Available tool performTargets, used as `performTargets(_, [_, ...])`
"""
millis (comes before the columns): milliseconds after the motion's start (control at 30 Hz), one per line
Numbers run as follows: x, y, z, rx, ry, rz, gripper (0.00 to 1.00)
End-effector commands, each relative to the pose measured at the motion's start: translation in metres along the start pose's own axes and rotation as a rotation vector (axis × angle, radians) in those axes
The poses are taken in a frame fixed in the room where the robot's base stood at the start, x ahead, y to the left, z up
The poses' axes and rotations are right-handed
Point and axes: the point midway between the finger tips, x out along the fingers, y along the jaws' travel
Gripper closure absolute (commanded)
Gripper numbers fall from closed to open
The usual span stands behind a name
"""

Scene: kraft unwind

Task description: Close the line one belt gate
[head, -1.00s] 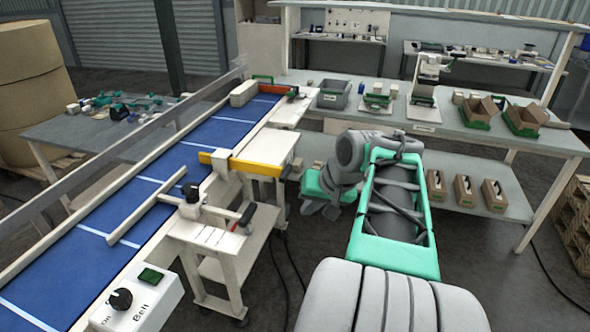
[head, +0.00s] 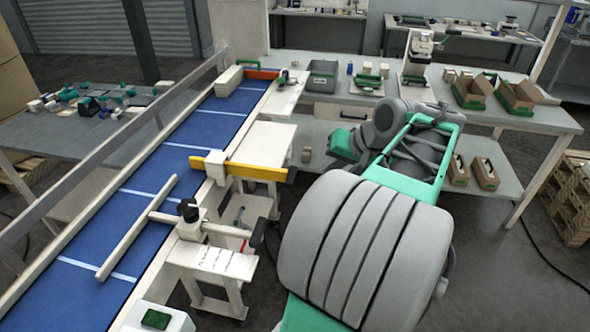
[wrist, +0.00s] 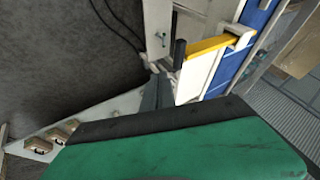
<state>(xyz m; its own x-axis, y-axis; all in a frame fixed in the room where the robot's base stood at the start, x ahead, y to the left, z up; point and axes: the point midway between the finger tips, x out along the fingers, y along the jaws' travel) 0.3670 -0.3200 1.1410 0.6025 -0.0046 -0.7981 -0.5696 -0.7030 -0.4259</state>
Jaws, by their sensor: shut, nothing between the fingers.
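A yellow bar (head: 255,172), which looks like the belt gate, juts out sideways from a cream block at the near edge of the blue belt (head: 190,150). Its outer end carries a dark handle (head: 291,175). In the wrist view the yellow bar (wrist: 207,45) and its dark handle (wrist: 179,53) lie just beyond my gripper (wrist: 157,92). My gripper's dark fingers are shut and empty, apart from the handle. In the head view my arm largely hides the gripper, which is right of the handle.
A cream diverter bar (head: 137,228) lies over the belt, with a clamp and red-marked lever beside it. A switch box (head: 158,318) stands at the near end. An orange piece (head: 262,73) crosses the belt's far end. A bench (head: 520,118) with bins stands behind my arm.

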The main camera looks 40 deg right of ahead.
Motion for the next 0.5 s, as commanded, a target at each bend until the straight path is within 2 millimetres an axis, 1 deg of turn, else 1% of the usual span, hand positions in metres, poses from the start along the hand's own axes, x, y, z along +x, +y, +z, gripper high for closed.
performTargets(167, [0.032, 0.005, 0.0, 0.011, -0.001, 0.004, 1.0])
performTargets(200, [0.041, 0.006, 0.001, 0.012, 0.0, 0.005, 1.0])
performTargets(433, [0.09, 0.005, 0.0, 0.01, -0.001, 0.005, 1.0])
performTargets(500, [0.093, -0.011, -0.002, 0.004, 0.002, 0.005, 1.0])
